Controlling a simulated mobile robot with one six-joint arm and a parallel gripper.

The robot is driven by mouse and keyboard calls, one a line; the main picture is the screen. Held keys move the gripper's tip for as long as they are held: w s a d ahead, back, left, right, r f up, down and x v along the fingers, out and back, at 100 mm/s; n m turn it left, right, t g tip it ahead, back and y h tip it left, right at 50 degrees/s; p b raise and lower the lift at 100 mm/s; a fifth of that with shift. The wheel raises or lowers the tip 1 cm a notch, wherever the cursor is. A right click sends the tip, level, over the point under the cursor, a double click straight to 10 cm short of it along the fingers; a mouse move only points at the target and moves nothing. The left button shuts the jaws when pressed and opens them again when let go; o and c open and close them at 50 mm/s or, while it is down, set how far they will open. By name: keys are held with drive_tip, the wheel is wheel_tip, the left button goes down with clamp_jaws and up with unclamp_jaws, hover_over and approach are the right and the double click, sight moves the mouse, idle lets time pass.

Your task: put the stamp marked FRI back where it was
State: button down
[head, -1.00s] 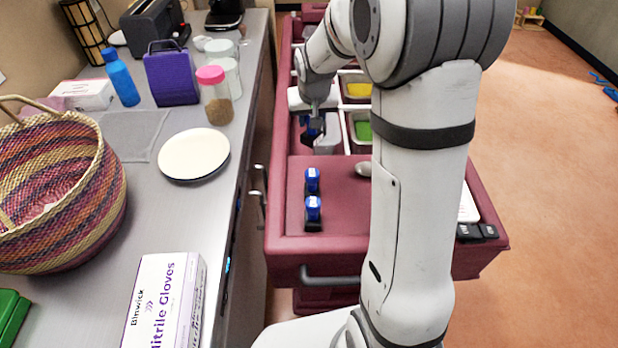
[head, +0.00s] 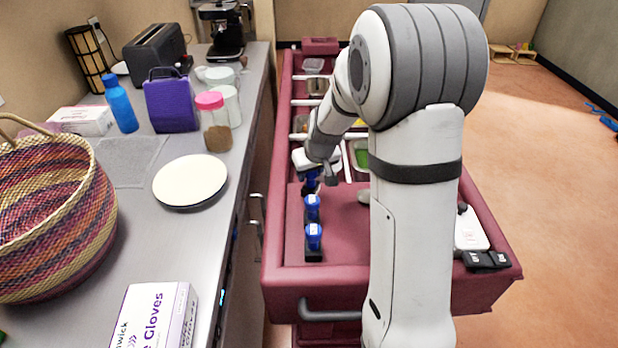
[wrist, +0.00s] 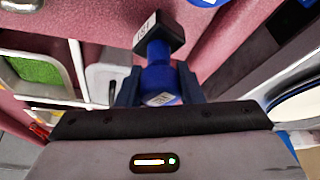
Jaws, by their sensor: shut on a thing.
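My gripper (wrist: 158,92) is shut on a blue stamp (wrist: 157,65) with a black base; the small label on the base is hard to read. In the head view the held stamp (head: 311,183) is partly hidden by my gripper (head: 314,174), just behind two other blue stamps. The nearer stamp (head: 314,236) and the farther stamp (head: 312,207) stand upright in a line on the left of the red cart top (head: 345,250). Their lettering is too small to read. I cannot tell whether the held stamp touches the cart top.
Behind the top, the cart has open compartments, one holding something green (head: 361,153). A white item (head: 470,232) and black blocks (head: 486,260) sit at its right. A grey counter (head: 215,215) with a plate (head: 190,181) and jars runs along the left. My arm hides part of the cart.

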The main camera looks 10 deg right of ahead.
drive_tip(key=shift+f, duration=0.9)
drive_tip(key=shift+f, duration=0.1)
drive_tip(key=c, duration=1)
unclamp_jaws()
drive_tip(key=shift+r, duration=0.45)
drive_tip(key=a+v, duration=0.1)
drive_tip(key=v, duration=1)
drive_tip(key=s+r+m+g, duration=0.1)
drive_tip(key=s+r+m, duration=0.1)
drive_tip(key=s, duration=2.2)
drive_tip(key=shift+g+h, duration=0.4)
